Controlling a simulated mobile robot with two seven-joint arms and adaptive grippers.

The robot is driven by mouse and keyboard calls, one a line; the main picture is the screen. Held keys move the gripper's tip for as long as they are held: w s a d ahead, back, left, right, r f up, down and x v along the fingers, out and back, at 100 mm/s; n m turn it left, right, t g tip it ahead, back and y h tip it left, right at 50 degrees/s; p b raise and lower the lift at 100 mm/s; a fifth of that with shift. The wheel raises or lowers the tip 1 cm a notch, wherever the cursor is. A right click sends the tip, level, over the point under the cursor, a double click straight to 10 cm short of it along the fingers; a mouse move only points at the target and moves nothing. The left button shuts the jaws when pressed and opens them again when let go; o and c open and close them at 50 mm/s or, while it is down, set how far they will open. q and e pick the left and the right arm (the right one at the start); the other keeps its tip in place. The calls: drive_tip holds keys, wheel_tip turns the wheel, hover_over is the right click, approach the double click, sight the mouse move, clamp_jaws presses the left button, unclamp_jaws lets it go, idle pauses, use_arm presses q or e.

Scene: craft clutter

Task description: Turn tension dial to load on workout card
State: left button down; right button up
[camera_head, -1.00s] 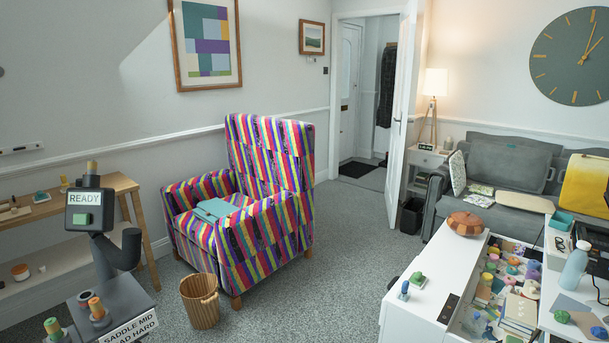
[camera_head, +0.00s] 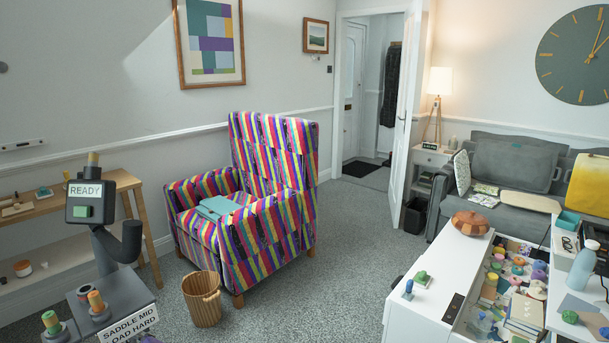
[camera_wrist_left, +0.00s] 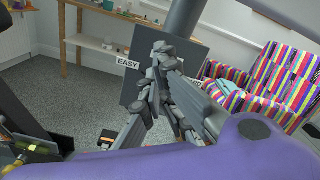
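The workout card (camera_head: 128,324) is a white label reading "SADDLE MID", with a second line that looks like "LOAD HARD". It is on the grey machine at the lower left of the head view. The machine's display (camera_head: 86,195) reads "READY". In the left wrist view a dark panel (camera_wrist_left: 188,48) bears an "EASY" label (camera_wrist_left: 128,63) and a second, mostly hidden label right of my fingers. My left gripper (camera_wrist_left: 161,50) is in front of this panel, its fingertips together between the labels. The tension dial is not clearly visible; my fingers may hide it. My right gripper is not in view.
A white cabinet (camera_head: 435,290) with an open, cluttered drawer is at right.

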use_arm(q)
drive_tip(key=shift+w+d+f+h, duration=0.1)
drive_tip(key=shift+d+f+h, duration=0.2)
drive_tip(key=shift+d+f, duration=0.15)
drive_tip(key=v, duration=0.3)
drive_tip(key=r+v, duration=0.1)
drive_tip(key=v, duration=0.1)
drive_tip(key=shift+s+d, duration=0.1)
drive_tip(key=shift+s, duration=0.2)
idle(0.3)
